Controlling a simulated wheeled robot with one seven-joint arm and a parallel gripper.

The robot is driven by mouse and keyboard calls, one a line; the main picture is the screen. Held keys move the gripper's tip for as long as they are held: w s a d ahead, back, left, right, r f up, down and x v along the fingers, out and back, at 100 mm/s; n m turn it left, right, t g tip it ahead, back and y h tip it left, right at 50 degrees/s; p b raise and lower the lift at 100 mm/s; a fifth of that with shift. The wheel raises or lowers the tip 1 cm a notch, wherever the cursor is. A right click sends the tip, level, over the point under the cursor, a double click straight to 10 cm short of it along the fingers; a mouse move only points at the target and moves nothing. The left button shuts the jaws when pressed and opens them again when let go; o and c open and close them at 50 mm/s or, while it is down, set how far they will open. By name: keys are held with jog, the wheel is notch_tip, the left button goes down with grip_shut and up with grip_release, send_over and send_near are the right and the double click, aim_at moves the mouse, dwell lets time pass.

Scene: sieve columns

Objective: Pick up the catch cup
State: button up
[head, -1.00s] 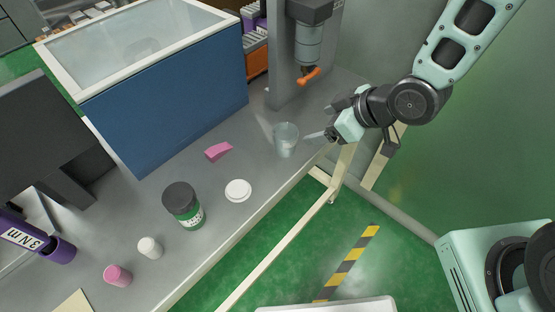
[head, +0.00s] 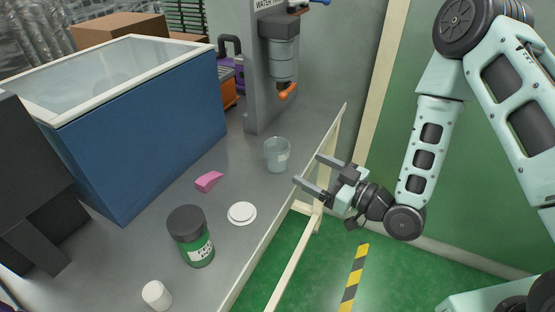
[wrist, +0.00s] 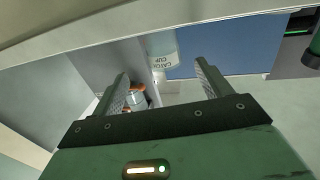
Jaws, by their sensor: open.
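The catch cup (head: 277,154) is a clear, pale cup standing upright on the grey bench near its front edge. My gripper (head: 308,169) is open and empty, just right of the cup past the bench edge, with both fingers pointing towards it. A gap shows between fingertips and cup. In the wrist view the cup (wrist: 162,46), with its label upside down, appears beyond and between the open fingers (wrist: 161,72).
A water unit (head: 280,60) with an orange spout (head: 288,91) stands behind the cup. A blue-sided tank (head: 150,135) fills the back left.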

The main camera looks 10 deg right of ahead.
aim_at(287, 157)
jog(key=p+x, duration=0.1)
jog(key=x, duration=0.6)
jog(key=shift+a, duration=0.1)
jog(key=shift+p+x, duration=0.45)
jog(key=shift+x, duration=2.3)
jog(key=shift+s+a, duration=0.1)
jog(key=shift+a, duration=0.05)
jog(key=c, duration=1)
